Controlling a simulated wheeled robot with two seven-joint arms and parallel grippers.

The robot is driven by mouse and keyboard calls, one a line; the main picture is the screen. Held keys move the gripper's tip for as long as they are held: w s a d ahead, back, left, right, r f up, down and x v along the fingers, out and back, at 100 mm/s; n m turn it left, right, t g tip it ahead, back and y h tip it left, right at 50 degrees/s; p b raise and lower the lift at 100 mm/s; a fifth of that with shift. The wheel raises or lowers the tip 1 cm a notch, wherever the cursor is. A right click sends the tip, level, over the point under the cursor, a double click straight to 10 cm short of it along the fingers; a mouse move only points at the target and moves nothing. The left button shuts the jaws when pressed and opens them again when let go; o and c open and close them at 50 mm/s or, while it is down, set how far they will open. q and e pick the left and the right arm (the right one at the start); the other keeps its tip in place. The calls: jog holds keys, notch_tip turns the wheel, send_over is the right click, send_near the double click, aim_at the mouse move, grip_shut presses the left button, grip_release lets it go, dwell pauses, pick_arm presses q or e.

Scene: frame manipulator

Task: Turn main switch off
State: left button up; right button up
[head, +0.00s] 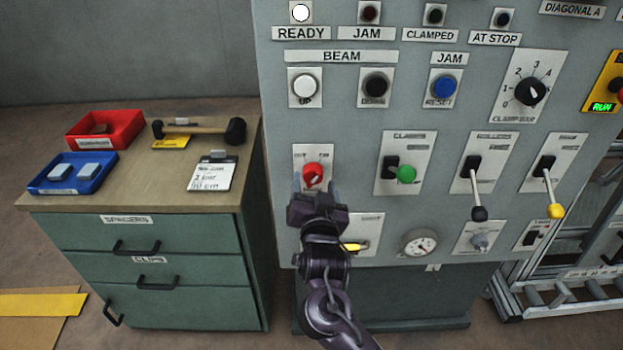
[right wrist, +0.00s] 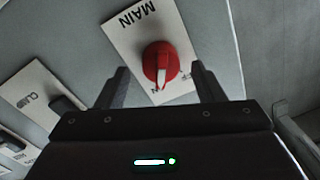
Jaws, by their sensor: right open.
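The main switch (head: 313,175) is a red rotary knob on a white plate at the lower left of the grey control panel (head: 400,250). In the right wrist view the red knob (right wrist: 158,62) has a white pointer stripe, and its plate reads "MAIN". My right gripper (head: 318,188) is just below and in front of the knob. In the right wrist view my right gripper (right wrist: 162,85) is open, with one finger on each side of the knob; I cannot tell whether they touch it. The plate's position labels are too small to read. My left gripper is not in view.
To the right are a green-knobbed lever (head: 405,174), a black-knobbed lever (head: 478,212) and a yellow-knobbed lever (head: 555,211). A green cabinet (head: 160,250) stands left, holding trays and a mallet (head: 200,130).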

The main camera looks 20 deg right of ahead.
jog(key=shift+x, duration=1.15)
jog(key=c, duration=1)
jog(key=shift+o, duration=0.2)
jog(key=shift+r+n+p, duration=0.1)
jog(key=shift+n+p, duration=0.2)
jog(key=shift+p, duration=0.3)
jog(key=n+p, duration=0.7)
jog(key=p, duration=0.3)
jog(key=shift+r+n+g, duration=0.15)
jog(key=shift+n+g, duration=0.15)
jog(key=shift+n, duration=0.1)
jog(key=shift+f+n+h+p, duration=0.2)
jog(key=shift+n+h+p, duration=0.1)
jog(key=shift+n+p, duration=1.25)
jog(key=shift+n, duration=0.25)
